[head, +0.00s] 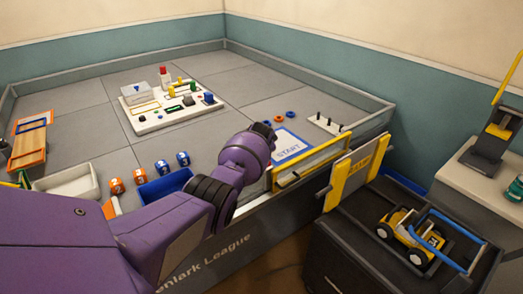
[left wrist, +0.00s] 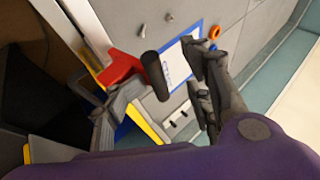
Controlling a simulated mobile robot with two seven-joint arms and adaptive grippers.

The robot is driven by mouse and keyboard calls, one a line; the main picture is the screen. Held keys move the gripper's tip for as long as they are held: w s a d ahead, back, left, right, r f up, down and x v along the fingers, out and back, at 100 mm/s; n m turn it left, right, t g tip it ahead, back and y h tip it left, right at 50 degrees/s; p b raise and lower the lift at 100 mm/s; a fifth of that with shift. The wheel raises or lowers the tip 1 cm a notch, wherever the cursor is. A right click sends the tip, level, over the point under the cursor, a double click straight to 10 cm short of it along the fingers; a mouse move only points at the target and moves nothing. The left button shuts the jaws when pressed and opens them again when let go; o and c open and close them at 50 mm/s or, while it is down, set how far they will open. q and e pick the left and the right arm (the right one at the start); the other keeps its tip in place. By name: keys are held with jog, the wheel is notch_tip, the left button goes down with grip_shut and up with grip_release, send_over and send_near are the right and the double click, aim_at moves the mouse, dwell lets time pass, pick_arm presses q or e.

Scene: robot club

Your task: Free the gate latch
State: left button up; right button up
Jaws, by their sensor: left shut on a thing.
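A yellow-framed gate panel (head: 310,163) stands in the front wall of the arena, near the blue START pad (head: 289,146). The latch shows in the left wrist view as a red part (left wrist: 121,68) beside a black cylindrical handle (left wrist: 156,76). My left gripper (left wrist: 160,88) is shut at the black handle, but the exact contact is unclear. In the head view my purple left arm covers that gripper and the latch. I cannot tell the latch's position along its travel. My right gripper is not in view.
A yellow-edged lettered board (head: 348,174) stands just right of the gate. A dark cabinet beside it carries a yellow toy vehicle (head: 411,236).

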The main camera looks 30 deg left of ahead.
pick_arm(q)
jog(key=shift+s+a+r, duration=0.2)
jog(key=shift+a, duration=0.4)
jog(key=shift+s+d+r, duration=0.15)
jog(key=shift+s+r, duration=0.15)
jog(key=shift+r, duration=0.15)
jog(key=d+v, duration=0.1)
jog(key=v, duration=0.9)
jog(key=shift+d, duration=0.25)
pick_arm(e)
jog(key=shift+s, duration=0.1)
pick_arm(q)
jog(key=shift+r, duration=0.1)
